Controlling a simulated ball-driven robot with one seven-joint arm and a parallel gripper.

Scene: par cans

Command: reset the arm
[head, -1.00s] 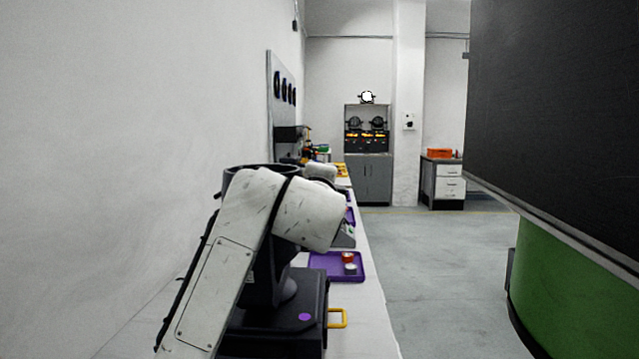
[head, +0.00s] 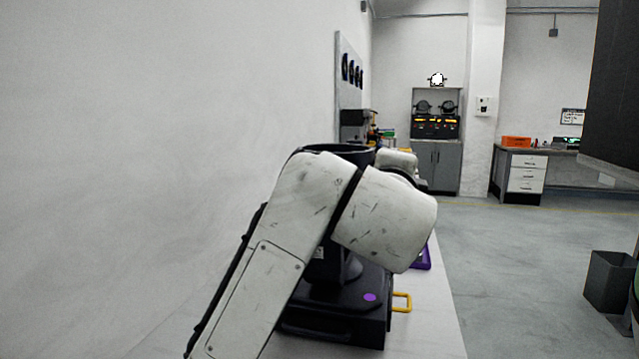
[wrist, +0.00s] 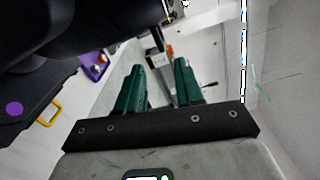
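My gripper (wrist: 159,66) shows in the wrist view with two green fingers standing apart and nothing between them, so it is open. In the head view my white arm is bent over at the middle and covers part of the bench; the gripper is hidden there. A black device (head: 335,308) with a purple dot, a yellow handle and a dark round top stands on the bench behind my arm. It also shows at the left of the wrist view (wrist: 32,88), to the left of my fingers.
A pale bench (head: 440,325) runs along the left wall. A purple tray (head: 424,259) is mostly hidden by my arm. A dark bin (head: 609,281) stands on the floor at the right. A grey cabinet (head: 437,167) and a desk (head: 523,175) are farther back. The floor between is clear.

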